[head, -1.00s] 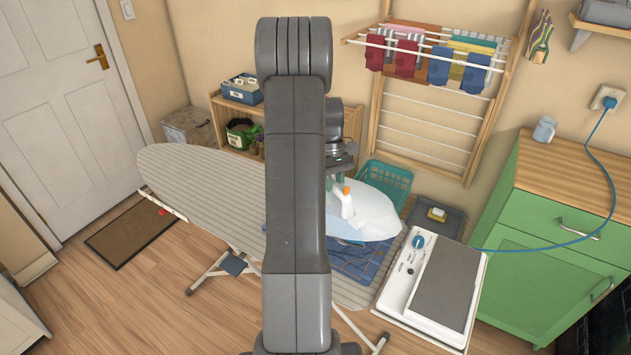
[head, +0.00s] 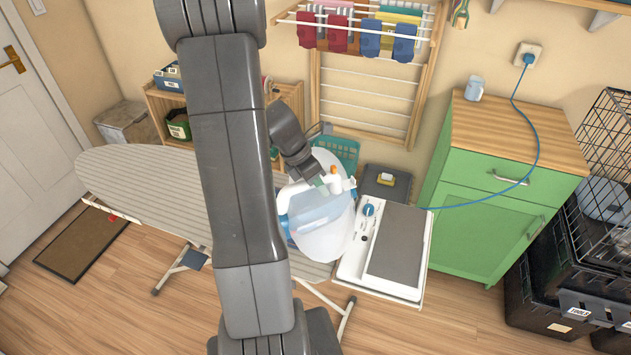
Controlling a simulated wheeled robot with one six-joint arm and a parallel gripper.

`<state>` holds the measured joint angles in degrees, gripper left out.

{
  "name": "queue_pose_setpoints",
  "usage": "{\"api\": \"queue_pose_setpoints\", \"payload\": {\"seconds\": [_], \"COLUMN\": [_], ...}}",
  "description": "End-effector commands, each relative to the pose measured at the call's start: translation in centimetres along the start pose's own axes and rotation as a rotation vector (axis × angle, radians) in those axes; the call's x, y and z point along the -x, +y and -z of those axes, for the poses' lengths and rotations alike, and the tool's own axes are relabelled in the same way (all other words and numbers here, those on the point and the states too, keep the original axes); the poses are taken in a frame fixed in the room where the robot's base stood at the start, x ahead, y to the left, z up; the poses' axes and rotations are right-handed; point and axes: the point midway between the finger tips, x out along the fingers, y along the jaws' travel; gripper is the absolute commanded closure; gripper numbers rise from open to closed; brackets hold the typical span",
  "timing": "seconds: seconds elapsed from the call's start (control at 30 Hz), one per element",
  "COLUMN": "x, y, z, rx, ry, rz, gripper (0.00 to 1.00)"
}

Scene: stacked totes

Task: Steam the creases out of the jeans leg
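A white and pale-blue steam iron (head: 325,235) hangs at the end of my arm, over the right end of the striped ironing board (head: 140,185). My gripper (head: 322,184) is at the iron's handle, beside a small orange-tipped part, and appears shut on it; the fingertips are hard to make out. The iron moves with the arm. The jeans are almost wholly hidden behind the iron and my arm; only a little blue shows at the iron's left edge. I cannot tell whether the iron touches the cloth.
A white station with a blue knob and grey plate (head: 395,250) stands right of the board. Its blue cord runs over the green cabinet (head: 490,215) to the wall socket (head: 527,54). A teal basket (head: 345,150), drying rack (head: 365,90) and black crates (head: 545,290) stand around.

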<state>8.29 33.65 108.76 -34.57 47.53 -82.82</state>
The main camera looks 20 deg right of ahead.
Motion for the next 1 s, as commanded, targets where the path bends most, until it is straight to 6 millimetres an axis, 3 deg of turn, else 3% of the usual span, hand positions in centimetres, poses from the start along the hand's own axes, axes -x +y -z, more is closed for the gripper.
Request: {"api": "queue_pose_setpoints", "payload": {"seconds": [0.6,1.0], "x": [-4.6,-5.1], "y": [1.1,1.2], "z": [1.9,2.1], "rx": [-0.004,-0.004], "ry": [0.000,-0.001], "rz": [0.000,0.000], "gripper": [0.94,0.94]}}
